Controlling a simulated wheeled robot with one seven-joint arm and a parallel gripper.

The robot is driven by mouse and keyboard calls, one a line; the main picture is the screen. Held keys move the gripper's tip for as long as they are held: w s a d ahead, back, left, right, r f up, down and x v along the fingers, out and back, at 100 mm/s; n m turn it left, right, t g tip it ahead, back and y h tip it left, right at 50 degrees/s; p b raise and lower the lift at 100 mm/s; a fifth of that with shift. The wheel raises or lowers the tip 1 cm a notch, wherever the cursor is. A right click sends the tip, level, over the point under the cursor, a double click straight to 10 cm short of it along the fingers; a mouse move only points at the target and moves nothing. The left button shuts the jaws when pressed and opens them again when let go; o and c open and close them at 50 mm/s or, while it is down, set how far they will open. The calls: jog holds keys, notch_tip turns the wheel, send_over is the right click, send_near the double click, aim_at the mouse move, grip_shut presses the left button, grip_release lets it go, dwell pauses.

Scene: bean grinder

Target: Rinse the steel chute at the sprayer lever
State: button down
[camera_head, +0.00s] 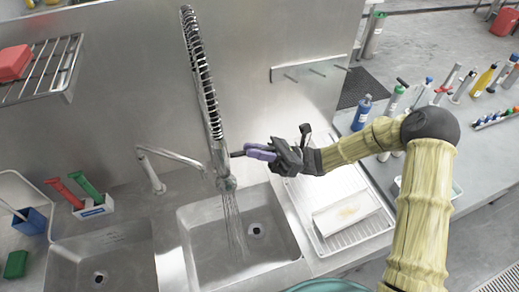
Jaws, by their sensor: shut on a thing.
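The pull-down sprayer (222,165) hangs on its coiled hose over the right sink basin. Water (233,218) streams from its head into that basin. A thin dark sprayer lever (237,154) sticks out to the right of the sprayer. My gripper (250,152), with purple fingers, reaches in from the right and is shut on the lever's end. A pale flat piece with a brownish stain (345,213), probably the steel chute, lies on the draining rack right of the basin, outside the water stream.
The right basin (285,230) holds only water at its drain. A faucet (150,170) stands left of the sprayer. A caddy with red and green handles (92,207) is behind the left basin (125,255). Several bottles stand on the right counter, and a peg rail (310,67) is on the wall.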

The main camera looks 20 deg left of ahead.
jog(key=c, duration=1.5)
grip_release()
jog(key=b+v, duration=0.7)
jog(key=v, duration=1)
jog(key=shift+w+d+b, duration=0.15)
jog(key=shift+d+b, duration=0.1)
jog(key=shift+b, duration=0.05)
